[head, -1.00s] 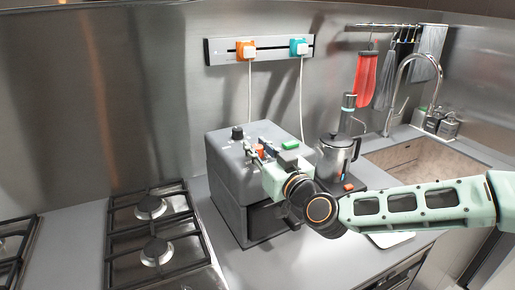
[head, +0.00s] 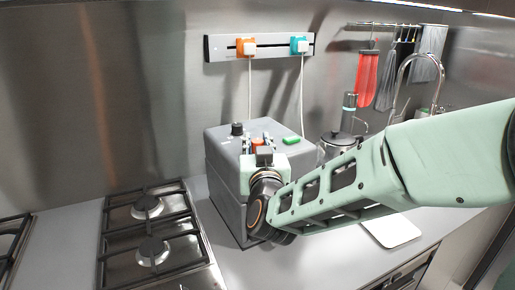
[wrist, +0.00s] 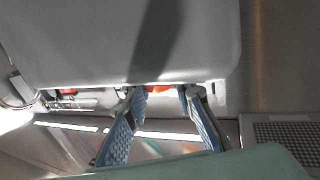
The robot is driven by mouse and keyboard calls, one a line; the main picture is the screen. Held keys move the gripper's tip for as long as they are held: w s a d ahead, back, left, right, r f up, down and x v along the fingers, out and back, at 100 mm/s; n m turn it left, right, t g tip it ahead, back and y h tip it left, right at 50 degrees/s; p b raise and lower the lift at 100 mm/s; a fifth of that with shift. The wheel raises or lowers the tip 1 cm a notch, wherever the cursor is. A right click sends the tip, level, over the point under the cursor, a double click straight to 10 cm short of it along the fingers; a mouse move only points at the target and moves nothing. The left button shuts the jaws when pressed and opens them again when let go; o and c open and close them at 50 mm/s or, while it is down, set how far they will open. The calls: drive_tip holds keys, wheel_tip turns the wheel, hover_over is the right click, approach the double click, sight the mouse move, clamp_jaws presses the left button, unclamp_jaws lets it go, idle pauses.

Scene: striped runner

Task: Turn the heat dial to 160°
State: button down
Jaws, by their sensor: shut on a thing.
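A grey box-shaped appliance (head: 222,172) stands on the counter, with its controls on top. An orange knob (head: 258,143) sits in the middle of the top, and a black round knob (head: 237,129) is behind it to the left. No degree marks are readable, and I cannot tell a setting. My gripper (head: 257,141) is at the orange knob, with one blue-grey finger on each side, shut on it. In the wrist view my fingers (wrist: 160,92) stand apart with a sliver of orange between their tips; the appliance's grey body fills the top.
A green button (head: 292,140) is to the right on the appliance. A gas hob (head: 150,240) lies to the left. A kettle (head: 337,141) stands behind my arm, near the tap (head: 401,75). Orange and teal plugs (head: 299,45) sit on the wall rail.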

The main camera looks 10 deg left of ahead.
drive_tip(key=shift+a+f+m+t+h+b, duration=0.15)
drive_tip(key=shift+m+t+h+b, duration=0.15)
drive_tip(key=shift+m+h+b, duration=0.95)
drive_tip(key=m+h+b, duration=0.1)
drive_tip(key=h+b, duration=0.2)
drive_tip(key=h, duration=0.1)
drive_tip(key=shift+m, duration=0.35)
drive_tip(key=m+g+h, duration=0.1)
drive_tip(key=m+h, duration=0.2)
drive_tip(key=h, duration=0.2)
drive_tip(key=m+g+h+p, duration=0.1)
drive_tip(key=h, duration=0.1)
drive_tip(key=m+g+h+p, duration=0.1)
drive_tip(key=m, duration=0.1)
drive_tip(key=shift+a+r+h, duration=0.1)
drive_tip(key=shift+r+h, duration=0.1)
drive_tip(key=shift+h, duration=0.15)
drive_tip(key=m+g+h+p, duration=0.3)
drive_tip(key=g+p, duration=0.1)
drive_tip(key=shift+r+h+p, duration=0.1)
drive_tip(key=shift+h+p, duration=0.2)
drive_tip(key=m+g+h+p, duration=0.2)
drive_tip(key=m+g+p, duration=0.1)
drive_tip(key=p, duration=0.3)
drive_tip(key=shift+g, duration=0.6)
drive_tip(key=shift+f+m+g+h+p, duration=0.3)
drive_tip(key=shift+m+g+h+p, duration=0.25)
drive_tip(key=shift+g+p, duration=0.4)
